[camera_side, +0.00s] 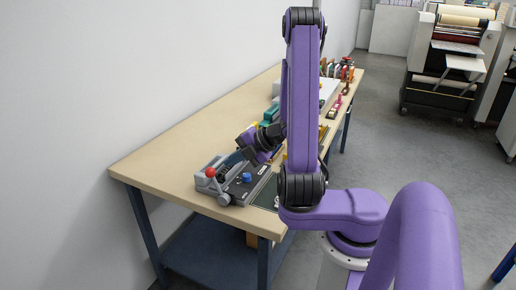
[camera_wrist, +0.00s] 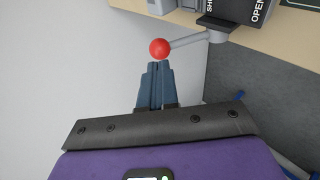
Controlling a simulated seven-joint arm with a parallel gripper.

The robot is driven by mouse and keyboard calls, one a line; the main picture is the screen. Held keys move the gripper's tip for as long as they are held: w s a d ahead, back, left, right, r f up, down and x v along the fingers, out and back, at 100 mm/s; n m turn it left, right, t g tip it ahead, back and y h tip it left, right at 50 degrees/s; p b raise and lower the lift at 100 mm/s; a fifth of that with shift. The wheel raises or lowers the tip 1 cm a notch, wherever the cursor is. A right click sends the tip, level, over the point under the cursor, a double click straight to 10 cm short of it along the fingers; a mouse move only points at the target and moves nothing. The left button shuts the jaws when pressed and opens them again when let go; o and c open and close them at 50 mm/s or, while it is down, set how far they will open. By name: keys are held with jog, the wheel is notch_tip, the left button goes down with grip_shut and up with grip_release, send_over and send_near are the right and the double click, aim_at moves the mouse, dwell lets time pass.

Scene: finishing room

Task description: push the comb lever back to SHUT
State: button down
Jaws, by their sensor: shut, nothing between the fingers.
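The comb machine (camera_side: 237,187) is a grey and dark unit on the near end of the bench. Its lever (camera_wrist: 190,41) is a grey rod with a red ball knob (camera_wrist: 160,49), also in the side view (camera_side: 211,172). In the wrist view the rod runs left from its hub, below the partly cut-off SHUT label (camera_wrist: 210,6); the OPEN label (camera_wrist: 259,10) is to the right. My gripper (camera_wrist: 156,66) is shut and empty, fingertips just below the red ball in the picture. I cannot tell whether they touch it. In the side view my gripper's fingertips are hard to make out.
The machine has a blue knob (camera_side: 247,177) on top. A dark mat (camera_side: 267,193) lies to its right. The wooden bench top (camera_side: 180,160) is bare to the left, along a white wall (camera_side: 150,80). Several coloured items (camera_side: 345,70) stand at the bench's far end.

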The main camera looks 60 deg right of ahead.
jog(key=v, duration=0.9)
jog(key=shift+s, duration=0.25)
jog(key=shift+a, duration=0.1)
